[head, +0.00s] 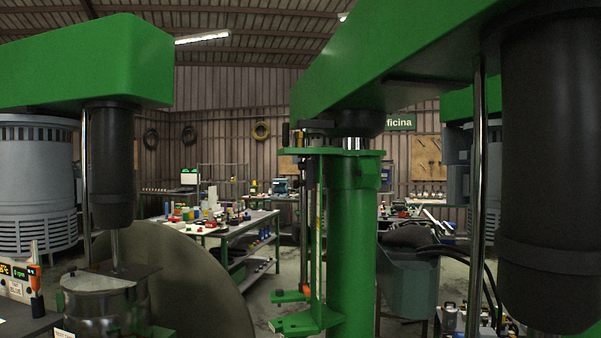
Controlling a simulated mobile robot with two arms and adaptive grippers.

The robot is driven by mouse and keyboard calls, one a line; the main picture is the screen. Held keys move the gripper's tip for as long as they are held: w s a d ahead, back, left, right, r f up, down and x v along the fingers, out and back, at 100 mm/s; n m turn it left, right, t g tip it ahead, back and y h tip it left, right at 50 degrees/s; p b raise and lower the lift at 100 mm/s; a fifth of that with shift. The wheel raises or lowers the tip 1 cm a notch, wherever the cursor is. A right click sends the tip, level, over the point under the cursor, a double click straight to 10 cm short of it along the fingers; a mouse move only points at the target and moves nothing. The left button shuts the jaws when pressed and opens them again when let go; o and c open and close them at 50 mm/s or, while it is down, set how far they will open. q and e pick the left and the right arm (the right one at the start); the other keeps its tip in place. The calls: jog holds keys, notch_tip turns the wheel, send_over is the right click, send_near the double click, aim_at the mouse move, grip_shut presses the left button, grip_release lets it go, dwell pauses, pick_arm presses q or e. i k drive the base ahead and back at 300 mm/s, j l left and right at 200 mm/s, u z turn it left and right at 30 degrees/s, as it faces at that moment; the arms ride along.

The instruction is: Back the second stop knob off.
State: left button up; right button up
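A green disperser column (350,235) stands in the middle of the head view under a large green overhead arm (400,50). A thin upright rod and a light scale strip (318,235) run down the column's left side. Small dark fittings (303,168) sit near the top of the rod below a green bracket (335,152). Which of them is the second stop knob, and how far it is screwed in, I cannot tell. Two green plates (305,321) stick out left at the column's lower end. Neither of my grippers shows.
A black cylinder (550,170) hangs close at right beside a shiny rod. Another green machine (85,65) stands at left above a metal vessel (100,300). A large grey disc (200,275) and cluttered workbenches (225,222) lie behind. Some floor shows left of the column.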

aim_at(302, 165)
jog(key=i+j+z, duration=0.1)
jog(key=i, duration=0.35)
jog(key=i+j+z, duration=0.1)
jog(key=i+j, duration=0.3)
